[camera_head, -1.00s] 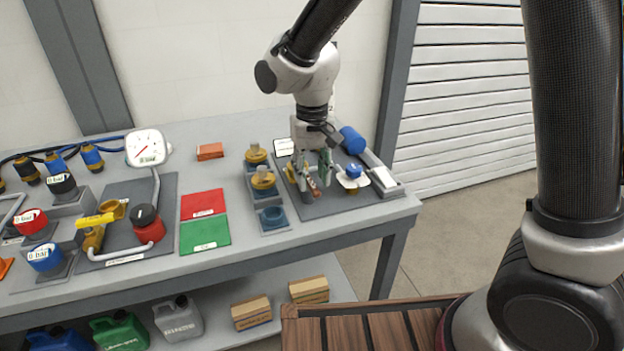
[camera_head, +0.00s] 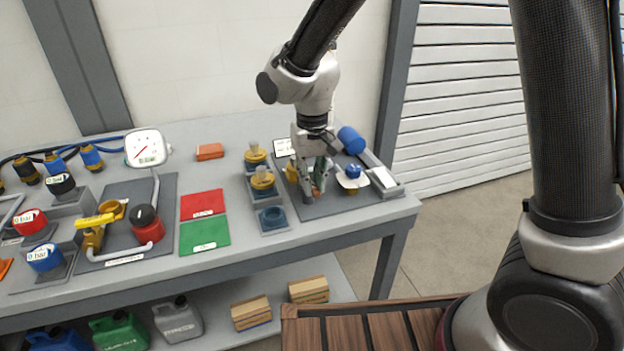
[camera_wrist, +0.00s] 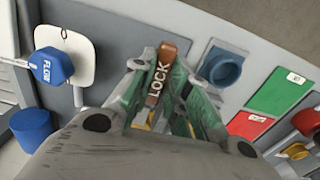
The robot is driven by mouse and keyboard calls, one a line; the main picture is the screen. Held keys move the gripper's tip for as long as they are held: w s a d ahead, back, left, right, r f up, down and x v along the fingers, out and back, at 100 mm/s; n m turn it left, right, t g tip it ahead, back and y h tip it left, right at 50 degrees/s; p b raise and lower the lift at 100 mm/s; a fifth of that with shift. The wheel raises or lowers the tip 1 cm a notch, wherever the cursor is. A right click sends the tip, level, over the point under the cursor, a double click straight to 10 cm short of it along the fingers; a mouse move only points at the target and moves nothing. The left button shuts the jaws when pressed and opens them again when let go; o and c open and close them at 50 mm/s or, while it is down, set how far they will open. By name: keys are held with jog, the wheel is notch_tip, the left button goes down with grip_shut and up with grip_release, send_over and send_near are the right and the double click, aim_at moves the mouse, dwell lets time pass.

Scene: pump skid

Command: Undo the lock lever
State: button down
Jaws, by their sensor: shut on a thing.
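The lock lever (camera_wrist: 161,75) is a narrow red-brown bar marked LOCK, upright in the middle of the wrist view. My gripper (camera_wrist: 160,92) has its green-padded fingers closed on both sides of it. In the head view my gripper (camera_head: 316,189) points down over the grey plate (camera_head: 345,206) at the right end of the bench. There only a small reddish bit of the lever shows between the fingers; the rest, and its base, are hidden.
A blue FLOW knob (camera_wrist: 53,66) with a white plate stands beside my gripper, with a blue cylinder (camera_head: 352,140) behind it. Yellow-topped fittings (camera_head: 263,179) and an empty blue socket (camera_head: 272,217) are to the left. Red and green mats (camera_head: 204,236) lie farther left.

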jog(key=n, duration=0.3)
jog(key=d+n, duration=0.1)
jog(key=n, duration=0.1)
jog(key=shift+w, duration=0.3)
jog(key=n, duration=0.3)
jog(key=w+n, duration=0.1)
jog(key=shift+d+n, duration=0.3)
jog(key=shift+d, duration=0.05)
jog(key=n, duration=0.2)
jog(key=w+n, duration=0.1)
jog(key=n, duration=0.1)
jog(key=shift+d, duration=0.1)
jog(key=shift+w+n, duration=0.2)
jog(key=shift+n, duration=0.8)
jog(key=shift+w+n, duration=0.2)
jog(key=shift+n, duration=0.8)
jog(key=c, duration=1.4)
grip_release()
